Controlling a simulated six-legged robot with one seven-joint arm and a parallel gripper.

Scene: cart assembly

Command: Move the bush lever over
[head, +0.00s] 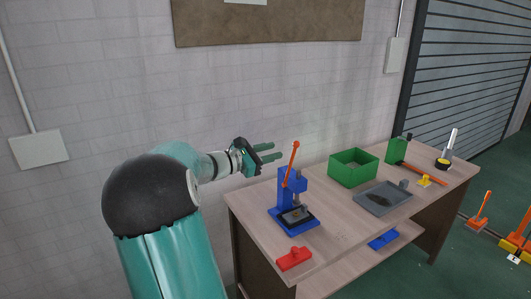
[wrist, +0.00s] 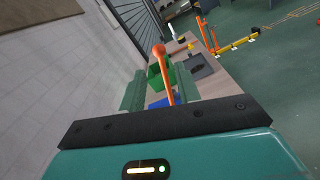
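The bush lever is an orange rod (head: 290,166) with a round knob, standing tilted on a blue press (head: 287,189) at the left end of the table. My gripper (head: 279,151) is open and empty. Its two green fingers point right, with their tips just left of the lever's upper part in the head view. In the wrist view, the lever (wrist: 162,64) shows in the gap between the fingers of my gripper (wrist: 160,86). I see no clear contact, and the exact depth between them cannot be told. The blue press is mostly hidden in the wrist view.
The wooden table (head: 335,214) holds a green bin (head: 353,168), a grey tray (head: 372,208), a red block (head: 294,259) and a green container (head: 397,151). A brick wall stands close behind. Orange and yellow parts (head: 480,211) lie on the floor at right.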

